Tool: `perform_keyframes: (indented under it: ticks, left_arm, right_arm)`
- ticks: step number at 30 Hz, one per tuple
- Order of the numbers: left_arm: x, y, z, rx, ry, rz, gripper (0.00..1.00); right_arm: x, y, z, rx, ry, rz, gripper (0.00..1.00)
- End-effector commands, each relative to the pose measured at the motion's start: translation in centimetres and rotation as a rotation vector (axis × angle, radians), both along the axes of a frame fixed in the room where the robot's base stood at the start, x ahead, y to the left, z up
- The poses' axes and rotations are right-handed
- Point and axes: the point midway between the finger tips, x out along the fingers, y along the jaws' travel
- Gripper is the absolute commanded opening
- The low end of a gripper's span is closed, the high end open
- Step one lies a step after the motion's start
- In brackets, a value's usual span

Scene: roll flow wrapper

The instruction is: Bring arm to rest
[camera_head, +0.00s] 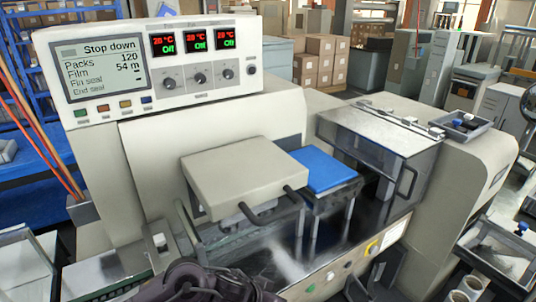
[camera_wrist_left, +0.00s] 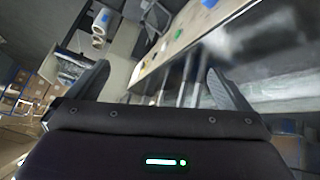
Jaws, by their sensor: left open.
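The flow wrapper (camera_head: 215,132) fills the middle of the head view. Its display panel (camera_head: 98,67) reads Stop down, Packs 120, Film 54 m, and three red-and-green readouts show 20 °C and Off. A dark part of my arm (camera_head: 200,284) is at the bottom edge of the head view, in front of the machine. In the left wrist view my left gripper (camera_wrist_left: 158,64) has its two fingers wide apart, with nothing between them. The machine's front panel with its buttons shows beyond the fingers. My right gripper is not clearly visible.
A beige cover with dark handles (camera_head: 240,172) and a blue pad (camera_head: 325,170) stand over the machine's bed. A metal box with a handle (camera_head: 378,140) is to their right. A small tray (camera_head: 466,125) lies on the right end. Cartons (camera_head: 318,62) stand behind.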

Motion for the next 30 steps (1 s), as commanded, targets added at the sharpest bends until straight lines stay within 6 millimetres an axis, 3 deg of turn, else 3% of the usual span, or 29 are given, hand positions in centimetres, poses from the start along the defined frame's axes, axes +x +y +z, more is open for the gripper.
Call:
perform_keyframes:
  ticks: [1, 3, 5, 8, 12, 18, 24, 30]
  left_arm:
    - [-1.2, -1.9, 0.9, -0.040, -0.044, -0.012, 1.00]
    - [-1.8, -3.1, 2.5, -0.067, -0.113, -0.003, 1.00]
    - [-2.1, -3.3, 3.8, -0.078, -0.161, 0.022, 1.00]
    - [-2.4, -2.0, 5.4, -0.065, -0.210, 0.095, 1.00]
    - [-3.3, 2.8, 5.9, 0.014, -0.199, 0.222, 1.00]
    - [-6.5, 10.5, 4.2, 0.161, -0.079, 0.346, 1.00]
    - [-10.4, 15.8, 2.7, 0.262, 0.049, 0.400, 1.00]
    - [-14.5, 19.9, 1.5, 0.336, 0.175, 0.426, 1.00]
  right_arm:
    - [0.1, 0.0, 0.0, 0.000, -0.001, 0.000, 0.00]
    - [0.1, 0.0, 0.0, -0.001, -0.002, 0.000, 0.00]
    - [0.1, 0.0, 0.0, -0.001, -0.002, 0.000, 0.00]
    - [0.2, -0.1, 0.0, -0.001, -0.002, 0.000, 0.00]
    - [0.2, -0.1, 0.0, 0.000, -0.003, 0.000, 0.00]
    - [0.3, -0.1, 0.0, -0.001, -0.005, 0.000, 0.00]
    - [0.3, -0.1, 0.0, -0.001, -0.005, 0.000, 0.00]
    - [0.3, -0.1, 0.0, -0.001, -0.005, 0.000, 0.00]
